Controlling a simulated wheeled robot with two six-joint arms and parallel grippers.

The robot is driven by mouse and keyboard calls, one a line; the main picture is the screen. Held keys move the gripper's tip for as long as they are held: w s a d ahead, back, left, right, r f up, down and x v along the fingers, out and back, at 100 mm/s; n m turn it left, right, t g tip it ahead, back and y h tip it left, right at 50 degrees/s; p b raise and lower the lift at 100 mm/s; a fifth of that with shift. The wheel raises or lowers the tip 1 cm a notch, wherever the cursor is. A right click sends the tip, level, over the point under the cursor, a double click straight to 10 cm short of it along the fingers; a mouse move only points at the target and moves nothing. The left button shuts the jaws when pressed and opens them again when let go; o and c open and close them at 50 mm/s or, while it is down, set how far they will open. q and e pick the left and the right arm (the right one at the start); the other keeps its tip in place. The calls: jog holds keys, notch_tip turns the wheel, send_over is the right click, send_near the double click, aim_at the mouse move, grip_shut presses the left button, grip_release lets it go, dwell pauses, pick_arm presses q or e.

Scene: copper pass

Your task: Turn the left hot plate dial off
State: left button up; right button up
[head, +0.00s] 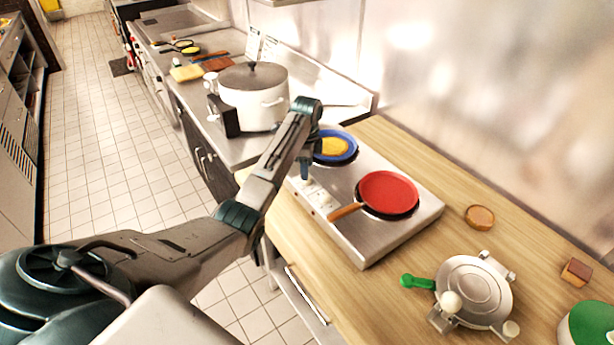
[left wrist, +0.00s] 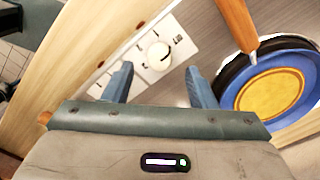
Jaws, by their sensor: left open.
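The hot plate (head: 353,237) is a silver two-burner unit on the wooden counter. Its front panel carries the dials; a white round dial (left wrist: 160,56) shows in the left wrist view, with marks around it on a pale plate. My left gripper (left wrist: 158,84) is open, its two blue fingers apart on either side of and just short of this dial, not touching it as far as I can see. In the head view my left gripper (head: 304,168) reaches down over the left end of the panel and hides part of it. My right gripper is not in view.
A blue pan with yellow contents (head: 335,147) sits on the left burner, close to my left gripper. A red pan (head: 388,192) sits on the right burner, its handle over the front panel. A large pot (head: 253,98) stands to the left. A waffle-iron-like device (head: 474,290) stands right.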

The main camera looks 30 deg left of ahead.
pick_arm(q)
notch_tip(320, 180, up, 4)
jog(key=shift+w+f+b, duration=0.1)
jog(key=shift+f+b, duration=0.15)
jog(key=shift+b, duration=0.4)
notch_tip(320, 180, up, 4)
jog(key=shift+f+p, duration=0.2)
jog(key=shift+p, duration=0.15)
jog(key=shift+f, duration=0.1)
